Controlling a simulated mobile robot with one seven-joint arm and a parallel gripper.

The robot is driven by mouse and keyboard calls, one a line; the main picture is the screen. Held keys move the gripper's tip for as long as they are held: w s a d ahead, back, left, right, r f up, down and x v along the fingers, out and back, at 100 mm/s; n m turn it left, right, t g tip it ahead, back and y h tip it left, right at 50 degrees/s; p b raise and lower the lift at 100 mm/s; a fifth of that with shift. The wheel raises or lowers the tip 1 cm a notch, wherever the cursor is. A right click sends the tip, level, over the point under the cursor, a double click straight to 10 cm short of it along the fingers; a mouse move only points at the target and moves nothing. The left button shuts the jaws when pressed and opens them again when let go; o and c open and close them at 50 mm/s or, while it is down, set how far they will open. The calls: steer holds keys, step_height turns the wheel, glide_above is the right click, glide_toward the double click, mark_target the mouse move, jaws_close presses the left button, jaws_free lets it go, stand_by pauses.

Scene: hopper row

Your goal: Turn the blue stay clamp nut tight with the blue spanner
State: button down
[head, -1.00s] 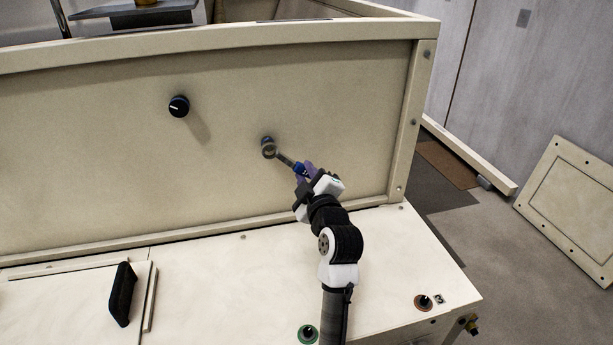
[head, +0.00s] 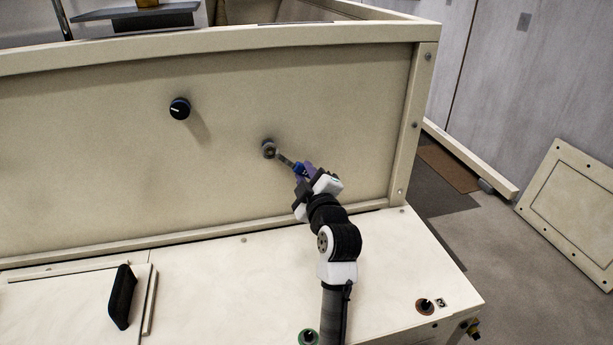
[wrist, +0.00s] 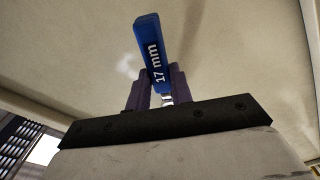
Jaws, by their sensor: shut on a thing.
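The blue spanner (head: 285,160) is held in my gripper (head: 305,174), its grey shank and ring end reaching up and left to the cream panel. I cannot tell how deeply the ring is seated. In the wrist view the spanner's blue handle (wrist: 152,50), marked "17 mm", stands between the purple fingers of my gripper (wrist: 158,92), which are shut on it. The ring end and nut are out of sight there.
A black knob with a blue ring (head: 180,108) sticks out of the panel to the left. A black handle (head: 122,296) stands on the cream ledge (head: 230,285) below. A green-collared fitting (head: 309,337) and an orange-collared one (head: 425,306) are near its front edge.

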steer(key=shift+s+a+f+m+p, duration=0.2)
steer(key=shift+a+f+m, duration=0.25)
steer(key=shift+m, duration=0.4)
steer(key=shift+s+a+f+m+p, duration=0.1)
steer(key=shift+a+f+m+p, duration=0.1)
steer(key=shift+a+f+m, duration=0.45)
steer(key=shift+d+r, duration=0.2)
steer(key=shift+r, duration=0.05)
steer(key=shift+s+a+f+m+p, duration=0.1)
steer(key=shift+a+f+m+p, duration=0.2)
steer(key=shift+m, duration=0.35)
steer(key=shift+s+a+f+m+p, duration=0.15)
steer(key=shift+a+m+p, duration=0.25)
steer(key=shift+m, duration=0.3)
steer(key=shift+s+a+f+m+p, duration=0.1)
steer(key=shift+a+f+m+p, duration=0.15)
steer(key=shift+a+m, duration=0.3)
steer(key=shift+d+r, duration=0.1)
steer(key=a+m+p, duration=0.2)
steer(key=m+p, duration=0.1)
steer(key=s+a+m+p, duration=0.1)
steer(key=a+m+p, duration=0.1)
steer(key=m+p, duration=0.1)
steer(key=shift+s+t, duration=0.1)
steer(key=shift+t, duration=0.2)
